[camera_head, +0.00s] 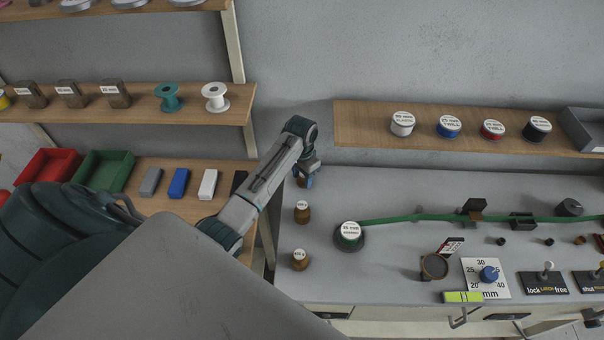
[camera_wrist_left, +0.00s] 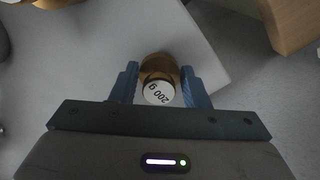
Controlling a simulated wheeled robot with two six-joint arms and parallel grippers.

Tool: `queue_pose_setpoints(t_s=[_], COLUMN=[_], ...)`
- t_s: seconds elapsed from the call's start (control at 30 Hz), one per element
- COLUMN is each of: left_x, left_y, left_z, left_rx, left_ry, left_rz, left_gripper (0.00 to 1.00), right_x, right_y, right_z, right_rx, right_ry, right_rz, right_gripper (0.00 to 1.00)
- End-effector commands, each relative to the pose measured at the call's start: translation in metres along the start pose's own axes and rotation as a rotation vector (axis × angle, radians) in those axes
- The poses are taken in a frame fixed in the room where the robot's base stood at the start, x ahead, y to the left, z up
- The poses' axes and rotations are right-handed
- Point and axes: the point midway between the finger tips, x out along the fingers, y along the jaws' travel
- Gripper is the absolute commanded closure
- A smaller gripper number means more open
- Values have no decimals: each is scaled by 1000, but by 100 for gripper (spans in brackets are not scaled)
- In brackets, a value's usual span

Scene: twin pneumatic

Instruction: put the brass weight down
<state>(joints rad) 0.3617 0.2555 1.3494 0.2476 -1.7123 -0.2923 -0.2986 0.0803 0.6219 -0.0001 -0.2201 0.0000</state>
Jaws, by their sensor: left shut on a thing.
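My left gripper (camera_head: 304,180) is at the far left end of the grey bench (camera_head: 385,278), with its arm reaching in from the left. In the left wrist view the gripper (camera_wrist_left: 160,88) is shut on a brass weight (camera_wrist_left: 160,68) with a white top label reading 200 g. The weight sits between the two blue fingers, near the bench's edge. In the head view it is mostly hidden by the gripper, and I cannot tell whether its base touches the bench. My right gripper is not in view.
Two other brass weights, one nearer (camera_head: 299,260) and one farther (camera_head: 302,213), stand along the bench's left side. A dial plate (camera_head: 486,278) lies at the front. A wooden shelf (camera_head: 365,137) with spools is behind.

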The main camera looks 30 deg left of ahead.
Motion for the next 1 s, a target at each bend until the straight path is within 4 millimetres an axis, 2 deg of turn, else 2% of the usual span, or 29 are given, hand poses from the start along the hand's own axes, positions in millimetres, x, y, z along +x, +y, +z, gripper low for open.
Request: queue_pose_setpoints(t_s=[0.2,0.23,0.3,0.33,0.57,0.73,0.87,1.0], left_x=[2,2,2,2,2,-6,-27,-60], left_y=[0,0,0,0,0,0,0,-1], left_z=[0,0,0,0,0,-1,-1,-1], left_rx=[0,0,0,0,0,0,0,0], left_ry=[0,0,0,0,0,1,5,6], left_rz=[0,0,0,0,0,-1,-2,-3], left_gripper=[91,52,39,37,37,37,37,37], right_x=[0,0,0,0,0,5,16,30], right_y=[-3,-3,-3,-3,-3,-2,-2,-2], right_z=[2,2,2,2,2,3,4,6], right_rx=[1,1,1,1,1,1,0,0], right_ry=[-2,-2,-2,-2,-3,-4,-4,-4], right_rz=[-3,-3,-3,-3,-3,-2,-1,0], right_gripper=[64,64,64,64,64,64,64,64])
